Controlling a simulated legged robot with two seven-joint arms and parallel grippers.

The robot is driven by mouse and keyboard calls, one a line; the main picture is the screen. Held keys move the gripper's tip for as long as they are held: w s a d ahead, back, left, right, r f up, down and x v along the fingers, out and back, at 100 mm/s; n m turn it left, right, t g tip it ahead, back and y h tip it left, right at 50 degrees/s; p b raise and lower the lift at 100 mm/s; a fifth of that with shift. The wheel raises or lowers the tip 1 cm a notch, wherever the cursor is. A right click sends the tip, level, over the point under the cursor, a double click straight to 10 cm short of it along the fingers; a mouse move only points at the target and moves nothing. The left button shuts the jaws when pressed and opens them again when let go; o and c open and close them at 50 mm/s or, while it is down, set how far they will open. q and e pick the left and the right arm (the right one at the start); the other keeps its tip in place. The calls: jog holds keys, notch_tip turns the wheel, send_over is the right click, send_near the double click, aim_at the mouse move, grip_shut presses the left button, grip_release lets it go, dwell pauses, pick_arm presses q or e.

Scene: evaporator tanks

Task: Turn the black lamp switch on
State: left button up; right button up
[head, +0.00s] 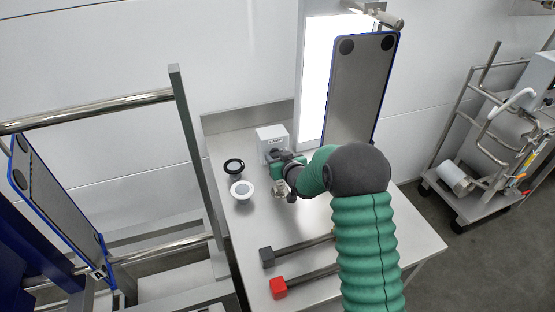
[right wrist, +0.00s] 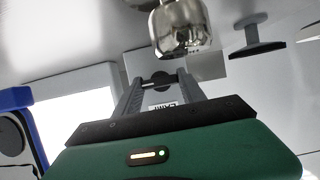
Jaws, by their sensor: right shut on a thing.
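The lamp switch box (head: 271,136) is a small light grey box with a label, standing at the back of the steel table. My right gripper (head: 277,156) reaches its front face from the right. In the right wrist view, the two grey fingers (right wrist: 157,84) are closed on the black lamp switch (right wrist: 158,77), a small dark knob between the fingertips. Part of a label (right wrist: 162,105) shows between the fingers. In the head view the gripper hides the switch, and its on or off position cannot be told. My left gripper is not in view.
A black-rimmed round piece (head: 234,167) and a white-rimmed one (head: 242,189) sit left of the gripper. A shiny metal fitting (right wrist: 182,28) is close to the fingers. Black (head: 267,257) and red (head: 279,288) handles lie nearer. A blue-edged panel (head: 360,88) stands behind.

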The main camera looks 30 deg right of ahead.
jog(key=shift+s+f, duration=0.1)
jog(key=shift+f, duration=0.15)
jog(key=o, duration=1.1)
jog(key=shift+o, duration=1.3)
jog(key=shift+r, duration=0.1)
jog(key=shift+r, duration=0.1)
jog(key=v, duration=1.6)
jog(key=shift+s+p, duration=0.25)
jog(key=shift+p, duration=0.1)
